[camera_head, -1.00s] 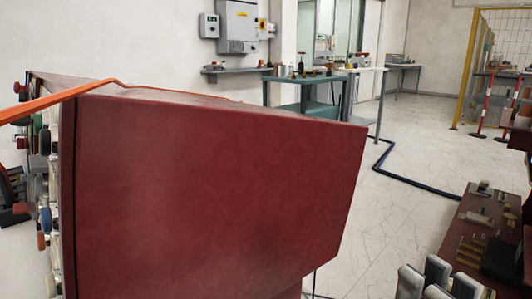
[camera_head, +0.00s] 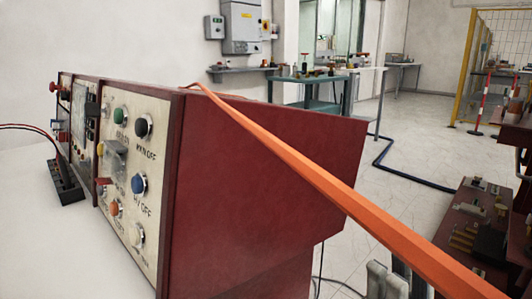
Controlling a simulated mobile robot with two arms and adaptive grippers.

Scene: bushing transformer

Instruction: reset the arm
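In the head view, the tips of my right gripper (camera_head: 387,284) show as pale grey blocks at the bottom edge, right of the red cabinet. The orange bar passes close by them in the picture, and I cannot tell if they touch it. Most of this gripper is cut off by the frame, and its opening cannot be judged. My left gripper is not in view. No arm link shows clearly.
A dark red control cabinet (camera_head: 265,170) with a knobbed front panel (camera_head: 130,175) fills the left and middle. A long orange bar (camera_head: 320,180) crosses from its top to the lower right. A dark rack (camera_head: 475,220) stands right.

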